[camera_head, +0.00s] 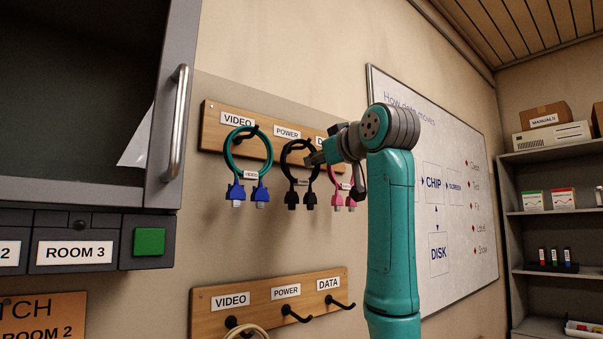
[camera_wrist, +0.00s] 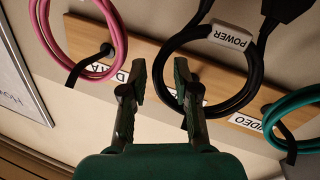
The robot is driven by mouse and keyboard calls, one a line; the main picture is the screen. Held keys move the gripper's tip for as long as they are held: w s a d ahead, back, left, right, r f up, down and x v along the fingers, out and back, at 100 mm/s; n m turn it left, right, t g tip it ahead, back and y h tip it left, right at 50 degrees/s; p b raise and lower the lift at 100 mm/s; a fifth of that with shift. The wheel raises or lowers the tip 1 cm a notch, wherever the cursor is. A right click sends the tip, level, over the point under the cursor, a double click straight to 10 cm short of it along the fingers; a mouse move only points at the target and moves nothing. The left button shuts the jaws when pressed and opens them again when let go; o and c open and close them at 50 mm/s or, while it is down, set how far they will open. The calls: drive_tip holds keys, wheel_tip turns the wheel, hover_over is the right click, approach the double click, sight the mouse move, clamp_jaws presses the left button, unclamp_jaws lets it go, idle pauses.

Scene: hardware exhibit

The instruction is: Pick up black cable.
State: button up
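The black cable (camera_head: 287,165) hangs in a loop from a hook on the upper wooden board, under the POWER label. Its two black plugs point down. In the wrist view, which is upside down, the black cable (camera_wrist: 246,92) carries a white POWER tag. My gripper (camera_head: 316,158) is at the loop's right side in the head view. In the wrist view my gripper (camera_wrist: 160,76) is open, and the near side of the loop shows between its two fingers. One finger overlaps the loop. I cannot tell whether either finger touches it.
A teal cable with blue plugs (camera_head: 236,190) hangs to the left. A pink cable (camera_head: 337,201) hangs close on the right, partly behind my arm. A lower board (camera_head: 260,298) has more hooks. An open cabinet door (camera_head: 180,100) stands at the left.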

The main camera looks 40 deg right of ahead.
drive_tip(key=shift+w+d, duration=0.1)
drive_tip(key=shift+w, duration=0.75)
clamp_jaws()
drive_tip(key=shift+r, duration=0.15)
